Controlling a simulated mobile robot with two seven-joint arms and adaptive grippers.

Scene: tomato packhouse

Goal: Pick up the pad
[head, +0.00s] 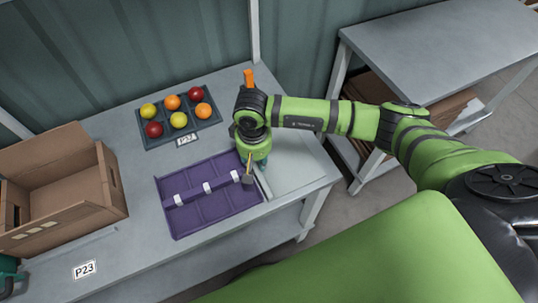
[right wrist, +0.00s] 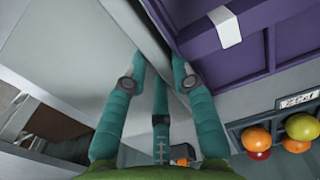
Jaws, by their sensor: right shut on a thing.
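The pad (head: 296,176) is a flat, pale grey slab on the right end of the table, just right of the purple tray. In the right wrist view the pad (right wrist: 143,32) shows as a pale slab edge running between the teal fingers. My right gripper (head: 258,170) points down at the pad's left side, next to the tray. In the right wrist view my right gripper (right wrist: 163,75) is shut on the pad's edge. The arm hides part of the pad. A teal part, which looks like my left gripper (head: 10,278), is cut off at the left edge; its fingers cannot be made out.
The purple tray (head: 190,222) with white tags lies close beside the right gripper. A dark tray (head: 212,110) of red, orange and yellow tomatoes sits behind it. An open cardboard box (head: 85,200) stands at the left. Another grey table (head: 430,50) is at the back right.

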